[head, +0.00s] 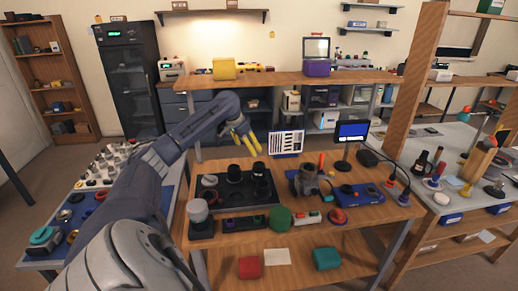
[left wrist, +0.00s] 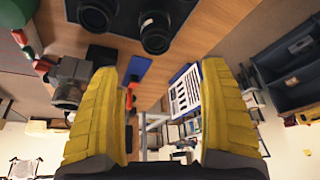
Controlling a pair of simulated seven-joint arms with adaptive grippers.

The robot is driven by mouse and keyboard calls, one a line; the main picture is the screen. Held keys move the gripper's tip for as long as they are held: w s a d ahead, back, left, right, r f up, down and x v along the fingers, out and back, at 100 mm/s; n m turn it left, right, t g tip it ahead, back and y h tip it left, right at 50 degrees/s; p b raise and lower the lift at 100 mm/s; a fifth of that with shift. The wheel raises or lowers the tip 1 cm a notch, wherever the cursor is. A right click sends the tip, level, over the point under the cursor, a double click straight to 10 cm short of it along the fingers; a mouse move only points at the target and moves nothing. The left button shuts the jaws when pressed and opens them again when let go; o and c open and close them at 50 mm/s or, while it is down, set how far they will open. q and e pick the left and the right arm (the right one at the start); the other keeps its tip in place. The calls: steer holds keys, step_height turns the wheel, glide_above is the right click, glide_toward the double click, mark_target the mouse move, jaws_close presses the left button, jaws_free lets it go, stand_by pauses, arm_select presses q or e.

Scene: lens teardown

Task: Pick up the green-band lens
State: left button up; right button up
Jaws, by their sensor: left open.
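Several dark lenses stand on a black mat (head: 235,205) on the wooden workbench, among them a tall lens (head: 258,171) and a shorter lens (head: 234,174). Two lenses also show at the top of the left wrist view, one at the left (left wrist: 95,15) and one with a pale marking (left wrist: 155,32). I cannot make out a green band on any of them. My left gripper (head: 243,134) is open, with yellow fingers, above and behind the mat. In the left wrist view its fingers (left wrist: 160,120) are wide apart with nothing held between them. My right gripper is not in view.
A striped chart (head: 286,142) and a small screen (head: 352,131) stand at the bench's back. A green round object (head: 279,218) sits in front of the mat. A blue device (head: 360,195) occupies the right. A side table (head: 95,195) holds many small parts.

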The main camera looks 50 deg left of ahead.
mark_target(259, 171)
arm_select(q)
steer(key=x, duration=1.1)
steer(key=s+x, duration=0.1)
steer(key=x, duration=0.4)
steer(key=shift+w+d+f, duration=0.15)
steer(key=shift+d+f, duration=0.2)
steer(key=shift+f, duration=0.1)
steer(key=c, duration=1.7)
steer(key=shift+r, duration=0.1)
